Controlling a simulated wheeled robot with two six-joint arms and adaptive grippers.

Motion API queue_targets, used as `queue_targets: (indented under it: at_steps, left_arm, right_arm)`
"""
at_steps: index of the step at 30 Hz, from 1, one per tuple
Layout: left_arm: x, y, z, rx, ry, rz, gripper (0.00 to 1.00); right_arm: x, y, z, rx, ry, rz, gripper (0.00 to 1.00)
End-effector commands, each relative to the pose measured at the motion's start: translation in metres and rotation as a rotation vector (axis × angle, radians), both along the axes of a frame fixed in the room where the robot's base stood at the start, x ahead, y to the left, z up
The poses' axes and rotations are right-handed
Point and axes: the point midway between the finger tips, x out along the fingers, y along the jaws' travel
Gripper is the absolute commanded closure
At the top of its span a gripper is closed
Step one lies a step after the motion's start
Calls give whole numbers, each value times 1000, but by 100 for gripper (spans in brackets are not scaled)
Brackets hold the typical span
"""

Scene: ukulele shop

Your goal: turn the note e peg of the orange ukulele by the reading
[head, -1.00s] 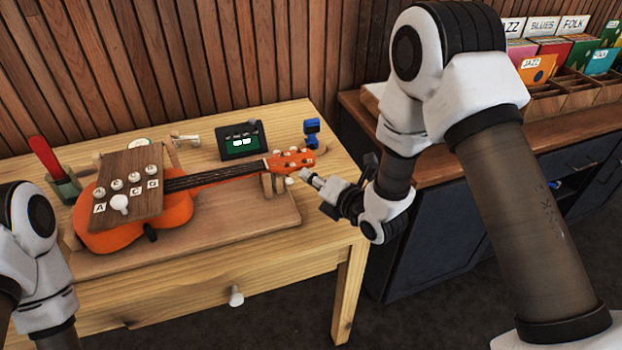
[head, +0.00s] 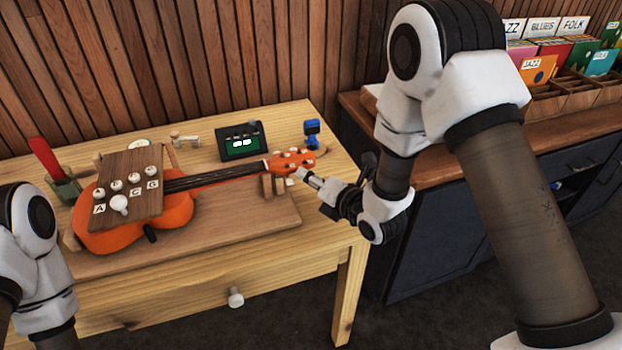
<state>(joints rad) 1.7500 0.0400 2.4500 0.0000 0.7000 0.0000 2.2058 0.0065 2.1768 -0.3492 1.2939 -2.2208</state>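The orange ukulele (head: 178,213) lies on a wooden board, its neck pointing right to an orange headstock (head: 297,159) with several small pale pegs. My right gripper (head: 304,175) is at the headstock's near right edge, with its narrow pale tip at or very close to a peg there. I cannot tell contact, or whether its fingers are shut on the peg. The tip hides part of that edge. A dark tuner (head: 240,145) behind the neck has a green screen with white marks too small to read. My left gripper is out of view; only its arm shows at left.
A brown panel (head: 140,165) with several white knobs and letter labels covers part of the ukulele body. A blue object (head: 312,130) stands behind the headstock. A red-handled item (head: 45,158) stands at left. A dark cabinet (head: 440,225) is right of the table (head: 200,262).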

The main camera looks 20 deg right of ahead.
Motion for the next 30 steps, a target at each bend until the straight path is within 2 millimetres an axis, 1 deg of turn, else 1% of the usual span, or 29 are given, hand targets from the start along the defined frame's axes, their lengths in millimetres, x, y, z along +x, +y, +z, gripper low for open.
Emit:
queue_targets:
  at_steps: [2,4,12,15,30]
  left_arm:
    - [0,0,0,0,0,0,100]
    - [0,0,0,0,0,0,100]
    - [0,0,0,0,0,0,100]
    - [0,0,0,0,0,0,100]
    - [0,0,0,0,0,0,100]
  right_arm:
    - [-3,-1,1,1,1,-1,65]
    - [-11,-5,3,1,2,-2,65]
    - [-58,-22,15,4,2,-3,65]
    - [-67,-24,18,2,2,-2,65]
    - [-68,-24,18,0,1,0,65]
